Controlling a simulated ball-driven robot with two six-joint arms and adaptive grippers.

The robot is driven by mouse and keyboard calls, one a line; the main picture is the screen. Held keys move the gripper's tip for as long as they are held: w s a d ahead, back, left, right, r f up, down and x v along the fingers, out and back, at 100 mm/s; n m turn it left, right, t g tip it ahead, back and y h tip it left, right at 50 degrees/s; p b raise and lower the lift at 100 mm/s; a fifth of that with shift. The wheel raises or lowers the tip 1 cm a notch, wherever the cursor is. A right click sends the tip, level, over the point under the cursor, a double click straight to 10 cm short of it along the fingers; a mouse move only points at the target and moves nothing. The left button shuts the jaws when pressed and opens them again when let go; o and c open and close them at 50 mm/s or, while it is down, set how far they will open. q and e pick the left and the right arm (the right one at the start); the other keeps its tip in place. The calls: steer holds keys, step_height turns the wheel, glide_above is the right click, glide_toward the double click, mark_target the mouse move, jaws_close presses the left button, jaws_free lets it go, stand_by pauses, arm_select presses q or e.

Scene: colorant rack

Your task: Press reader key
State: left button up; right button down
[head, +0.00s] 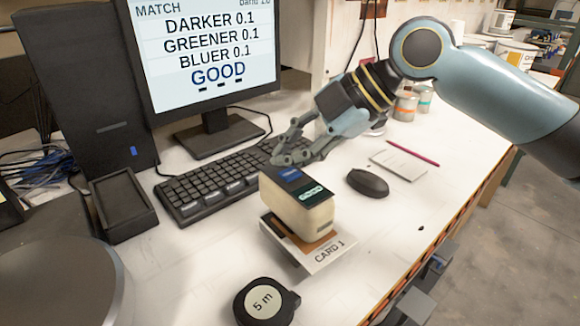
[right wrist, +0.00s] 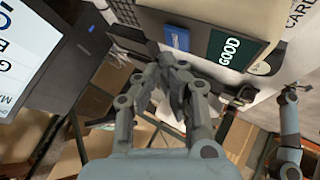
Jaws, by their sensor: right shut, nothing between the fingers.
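The reader (head: 298,205) is a cream block with a dark top, standing on a white card marked CARD 1 (head: 325,258). Its top has a blue key (head: 289,174) at the far end and a green display reading GOOD (head: 312,193). In the right wrist view the blue key (right wrist: 177,38) and display (right wrist: 230,47) show at the top. My right gripper (head: 279,160) is shut and empty, its tips just beyond the key end of the reader. In the wrist view its fingertips (right wrist: 175,62) are close below the key; I cannot tell whether they touch.
A keyboard (head: 213,187) lies left of the reader, with a monitor (head: 205,55) reading GOOD behind it. A black mouse (head: 367,183) and notepad (head: 398,164) lie to the right. A 5 m tape measure (head: 265,303) sits in front. The desk's right edge is clear.

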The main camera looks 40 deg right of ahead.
mark_target(290, 176)
stand_by(0.3)
step_height(290, 176, up, 5)
steer(key=p, duration=0.4)
stand_by(0.9)
